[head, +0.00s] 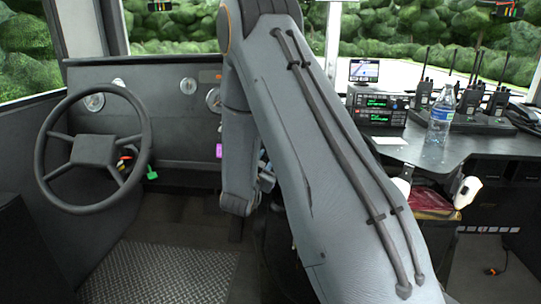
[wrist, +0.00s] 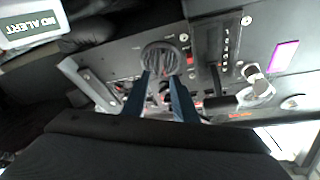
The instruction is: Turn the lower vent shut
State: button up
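A round dark vent (wrist: 167,58) with slats shows in the wrist view, set in a dark dash panel. It is the only round vent I can make out, and I cannot tell its slat setting for sure. My gripper (wrist: 160,78) has two blue-grey fingers, apart with nothing between them. Their tips point at the vent's near edge and overlap it in the picture; I cannot tell whether they touch it. In the head view my arm hides the vent and most of the gripper.
Beside the vent are a slotted lever panel (wrist: 230,45), a silver knob (wrist: 257,88) and small switches. The head view shows a steering wheel (head: 95,150) at left, and a desk with radios (head: 382,108) and a water bottle (head: 441,115) at right.

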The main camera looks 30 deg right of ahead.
jog(key=x, duration=0.6)
jog(key=shift+w+d+b, duration=0.25)
jog(key=shift+b, duration=0.1)
grip_shut()
